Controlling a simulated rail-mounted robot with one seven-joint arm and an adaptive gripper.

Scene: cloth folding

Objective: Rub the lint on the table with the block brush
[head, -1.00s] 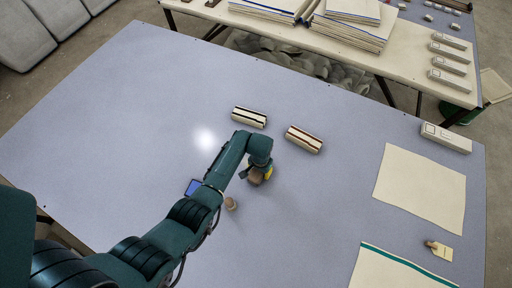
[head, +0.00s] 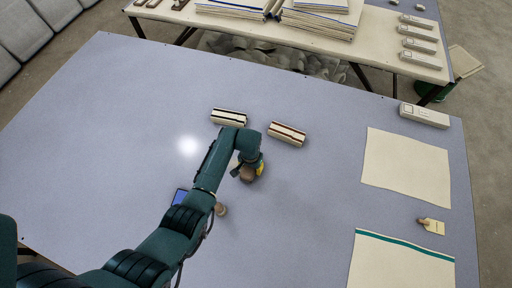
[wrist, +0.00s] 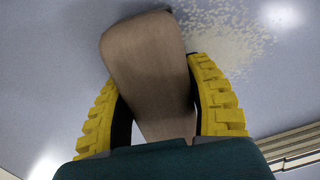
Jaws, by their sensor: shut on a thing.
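My gripper (wrist: 160,120) is shut on the brown wooden block brush (wrist: 150,65), with a yellow ridged finger on each side. The brush's underside is hidden, so I cannot tell whether it touches the table. The lint (wrist: 225,35) is a patch of pale specks on the blue-grey table (wrist: 50,60), beside and partly behind the brush's right edge in the wrist view. In the head view the brush (head: 247,174) shows as a small brown shape at my gripper (head: 256,168), near the table's middle. I cannot make out the lint there.
A small brown knob (head: 220,209) and a blue screen (head: 180,197) are close to my arm. Cream cloths (head: 405,168) (head: 400,262), a tag (head: 433,226) and a white box (head: 425,115) lie right. The table's left is clear.

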